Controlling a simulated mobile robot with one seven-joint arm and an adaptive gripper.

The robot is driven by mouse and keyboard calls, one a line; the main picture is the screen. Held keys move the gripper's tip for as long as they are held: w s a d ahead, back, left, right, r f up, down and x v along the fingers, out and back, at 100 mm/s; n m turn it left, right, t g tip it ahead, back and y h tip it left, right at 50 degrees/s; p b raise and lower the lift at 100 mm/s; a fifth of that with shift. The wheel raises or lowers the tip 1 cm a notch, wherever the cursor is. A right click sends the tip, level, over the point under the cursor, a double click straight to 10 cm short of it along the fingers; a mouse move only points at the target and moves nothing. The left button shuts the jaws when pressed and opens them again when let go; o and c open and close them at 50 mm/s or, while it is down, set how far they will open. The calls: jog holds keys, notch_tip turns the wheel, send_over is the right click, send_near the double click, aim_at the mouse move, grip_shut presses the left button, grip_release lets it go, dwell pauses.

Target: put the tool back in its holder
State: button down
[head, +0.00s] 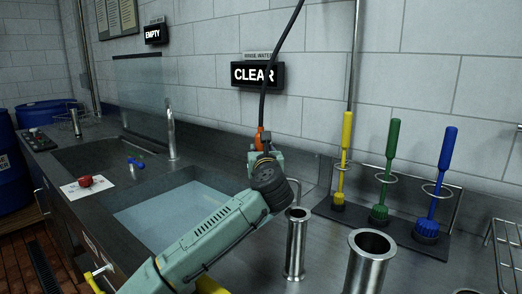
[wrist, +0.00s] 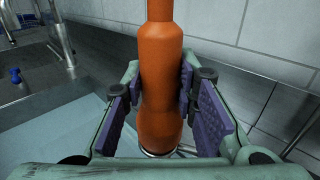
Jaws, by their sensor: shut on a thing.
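My gripper (head: 260,150) is shut on an orange tool (head: 260,137), above the back edge of the counter by the wall. In the wrist view the orange tool (wrist: 160,85) stands upright between the purple finger pads. A black cord runs from its top up and out of the head view. In the wrist view a thin metal rim (wrist: 187,149) shows at the tool's lower end; I cannot tell whether the tool is inside it. A bent metal rod (head: 297,184) shows just right of my gripper; I cannot tell whether it belongs to the holder.
A rack (head: 452,210) with rings holds yellow, green and blue brushes at right. Two open steel cylinders (head: 297,245) (head: 370,262) stand on the counter in front. A water-filled basin (head: 165,210) lies left, with a tap (head: 171,135) behind. A lit CLEAR sign (head: 257,75) is on the wall.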

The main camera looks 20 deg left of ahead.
jog(key=shift+f, duration=0.25)
jog(key=c, duration=1.2)
grip_release()
notch_tip(320, 180, up, 10)
